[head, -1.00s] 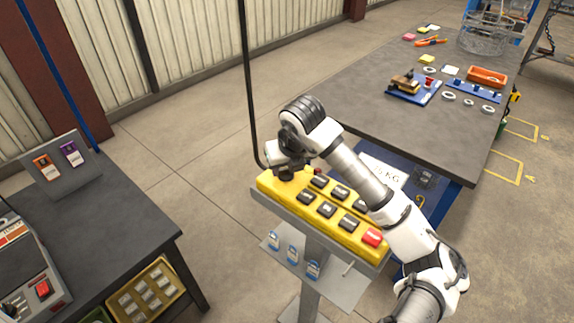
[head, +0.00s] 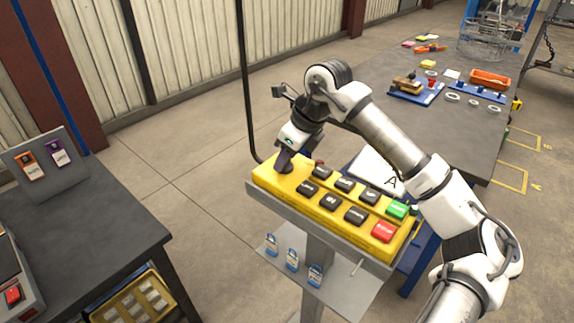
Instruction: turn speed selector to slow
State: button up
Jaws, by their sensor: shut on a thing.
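The yellow control pendant (head: 268,182) lies on a grey stand in the middle of the head view. It carries several black buttons, a green button (head: 397,210) and a red button (head: 384,232) at its right end. My gripper (head: 285,166) points down at the far left end of the pendant. It is shut on the speed selector, which the fingers mostly hide. I cannot read which way the selector points. A small red knob (head: 319,165) sits just right of the gripper.
A grey shelf below the pendant holds several blue tags (head: 292,259). A dark table (head: 100,215) stands at the left. A long workbench (head: 400,120) with trays and parts stands at the right. A black cable (head: 246,90) hangs behind the pendant.

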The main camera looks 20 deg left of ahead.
jog(key=shift+w+n+g+b, duration=0.2)
jog(key=shift+n+g+b, duration=0.55)
jog(key=shift+n, duration=1.15)
jog(key=o, duration=1)
jog(key=b+v, duration=0.1)
jog(key=v, duration=1.2)
jog(key=shift+r, duration=0.45)
